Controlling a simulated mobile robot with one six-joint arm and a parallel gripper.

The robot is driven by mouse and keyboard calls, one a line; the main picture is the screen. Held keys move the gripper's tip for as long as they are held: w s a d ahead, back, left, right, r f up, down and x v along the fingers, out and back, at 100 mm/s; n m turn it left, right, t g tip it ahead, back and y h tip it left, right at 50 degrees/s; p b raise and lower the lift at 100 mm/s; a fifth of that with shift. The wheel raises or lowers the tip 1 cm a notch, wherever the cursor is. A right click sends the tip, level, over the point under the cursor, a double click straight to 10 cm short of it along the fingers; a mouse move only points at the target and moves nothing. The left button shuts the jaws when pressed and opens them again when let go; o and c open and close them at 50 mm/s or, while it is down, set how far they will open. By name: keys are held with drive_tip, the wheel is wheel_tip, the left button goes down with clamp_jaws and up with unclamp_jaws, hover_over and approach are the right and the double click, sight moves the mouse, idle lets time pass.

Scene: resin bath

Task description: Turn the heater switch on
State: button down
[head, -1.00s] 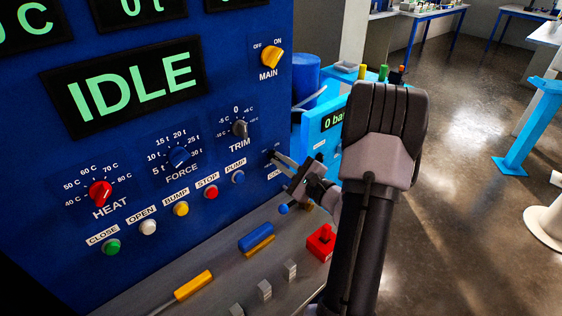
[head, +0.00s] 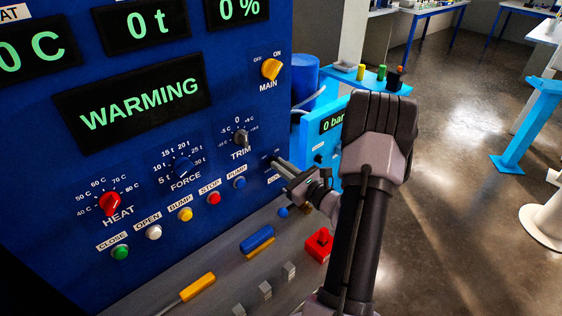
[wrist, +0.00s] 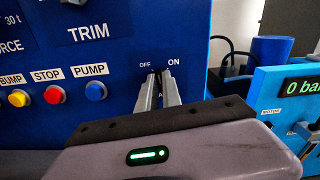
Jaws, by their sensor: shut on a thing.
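A small dark switch (wrist: 157,71) sits between OFF and ON labels on the blue panel in the wrist view. My gripper (wrist: 158,80) is shut on it, with both fingertips against the panel. The fingers cover most of the switch, so its exact position cannot be told. In the head view my gripper (head: 278,164) reaches the panel's right edge, below the TRIM knob (head: 241,138). The label under the switch is mostly hidden. The status display (head: 140,103) reads WARMING. The red HEAT knob (head: 110,203) is at the panel's lower left.
The yellow MAIN switch (head: 271,69) is above my gripper. A row of buttons ends at the blue PUMP button (head: 239,183), left of my fingers. A red box (head: 318,245) is on the grey ledge below. A light-blue unit (head: 325,135) stands close on the right.

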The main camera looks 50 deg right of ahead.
drive_tip(key=m+p, duration=0.7)
drive_tip(key=m, duration=0.3)
drive_tip(key=shift+d, duration=0.2)
drive_tip(key=shift+f+m, duration=0.1)
drive_tip(key=shift+m, duration=0.2)
drive_tip(key=c, duration=1.5)
unclamp_jaws()
drive_tip(key=shift+s, duration=0.1)
drive_tip(key=s, duration=0.5)
drive_tip(key=s+a+p, duration=0.1)
drive_tip(key=s, duration=0.5)
drive_tip(key=s+a+p, duration=0.1)
drive_tip(key=s, duration=0.5)
drive_tip(key=shift+s, duration=0.1)
